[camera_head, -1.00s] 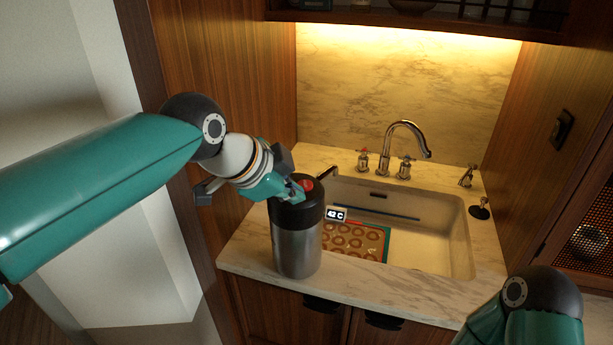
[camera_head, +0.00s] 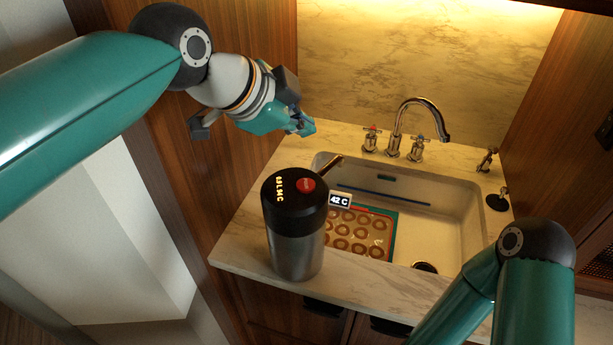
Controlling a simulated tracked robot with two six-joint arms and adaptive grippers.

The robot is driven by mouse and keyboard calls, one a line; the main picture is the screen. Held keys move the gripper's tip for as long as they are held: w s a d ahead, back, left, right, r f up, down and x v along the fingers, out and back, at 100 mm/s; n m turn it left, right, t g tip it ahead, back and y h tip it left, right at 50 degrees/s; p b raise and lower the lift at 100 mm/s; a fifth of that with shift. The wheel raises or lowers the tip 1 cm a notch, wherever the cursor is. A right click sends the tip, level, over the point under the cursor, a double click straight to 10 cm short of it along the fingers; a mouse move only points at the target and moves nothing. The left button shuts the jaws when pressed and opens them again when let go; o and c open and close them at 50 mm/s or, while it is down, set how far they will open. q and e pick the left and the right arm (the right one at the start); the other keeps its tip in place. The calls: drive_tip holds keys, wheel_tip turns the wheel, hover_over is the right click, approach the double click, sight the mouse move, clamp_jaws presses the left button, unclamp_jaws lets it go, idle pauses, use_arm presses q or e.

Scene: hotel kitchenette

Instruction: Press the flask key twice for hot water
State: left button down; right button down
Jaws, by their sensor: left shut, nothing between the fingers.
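The flask (camera_head: 297,256) stands upright near the front left of the marble counter, with a steel body and a black lid. A round red key (camera_head: 306,185) is on top of the lid, beside lit lettering. The spout points to the back right, and a small tag on it reads 42 C (camera_head: 340,201). My left gripper (camera_head: 304,128) is shut and empty, above and behind the flask, apart from the key. My right arm shows at the lower right, but its gripper is out of view.
The sink (camera_head: 462,225) is right of the flask, with a tray of ring shapes (camera_head: 392,236) in it. A chrome faucet (camera_head: 402,125) with two handles stands behind. A wooden wall (camera_head: 215,170) closes the left side.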

use_arm(q)
drive_tip(key=b, duration=0.7)
hover_over(304, 186)
wheel_tip(304, 186, down, 8)
drive_tip(key=shift+r, duration=0.1)
drive_tip(key=shift+f+b, duration=0.45)
drive_tip(key=shift+f, duration=0.15)
idle(0.7)
drive_tip(key=shift+f+b, duration=0.3)
drive_tip(key=shift+f+b, duration=0.35)
drive_tip(key=shift+f, duration=0.1)
idle(0.5)
idle(0.4)
drive_tip(key=shift+r+p, duration=0.8)
drive_tip(key=shift+r, duration=0.05)
